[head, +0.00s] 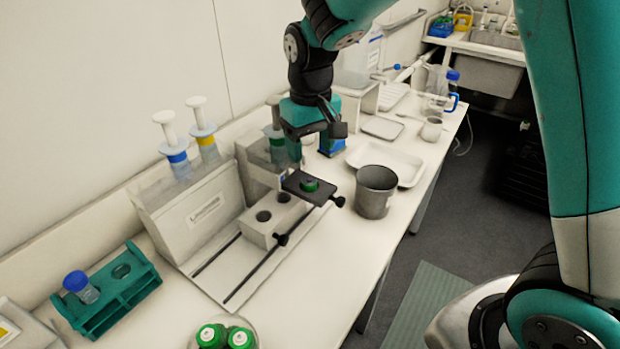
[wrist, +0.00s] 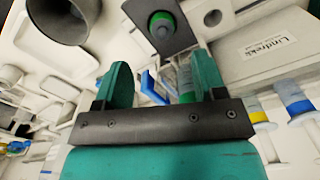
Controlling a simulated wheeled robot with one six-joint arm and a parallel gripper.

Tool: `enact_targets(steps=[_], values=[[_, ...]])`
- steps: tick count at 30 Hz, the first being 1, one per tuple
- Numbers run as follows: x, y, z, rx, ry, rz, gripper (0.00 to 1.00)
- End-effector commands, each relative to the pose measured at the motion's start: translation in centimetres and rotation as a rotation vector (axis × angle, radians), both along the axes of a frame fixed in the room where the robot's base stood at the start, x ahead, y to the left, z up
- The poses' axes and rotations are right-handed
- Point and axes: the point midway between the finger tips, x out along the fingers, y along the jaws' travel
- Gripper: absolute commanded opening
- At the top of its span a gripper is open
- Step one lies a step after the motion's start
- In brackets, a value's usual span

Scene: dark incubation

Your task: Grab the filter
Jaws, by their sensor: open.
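A green round piece (head: 309,185), which may be the filter, sits in a black plate (head: 293,182) above a white block with round holes. In the wrist view the green piece (wrist: 162,25) and black plate (wrist: 185,38) lie beyond my fingertips. My gripper (head: 308,145) is above and behind the plate, apart from it. In the wrist view my gripper (wrist: 163,78) has its two teal fingers spread, with nothing held between them. Two green-capped items (head: 225,337) stand in a round dish at the bottom of the head view; I cannot tell whether they are filters.
A grey metal beaker (head: 376,192) stands right of the plate, before a white tray (head: 410,168). A white box (head: 190,215) with blue and yellow syringes stands left. A teal rack (head: 108,295) holds a blue-capped tube.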

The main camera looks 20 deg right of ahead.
Motion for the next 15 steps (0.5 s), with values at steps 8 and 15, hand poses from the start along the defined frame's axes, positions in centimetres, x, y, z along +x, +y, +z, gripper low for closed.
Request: enact_targets(steps=[8,15], values=[[0.0,0.0,-2.6,0.0,0.001,0.0,0.64],[0.0,0.3,-5.9,-0.001,0.006,0.001,0.64]])
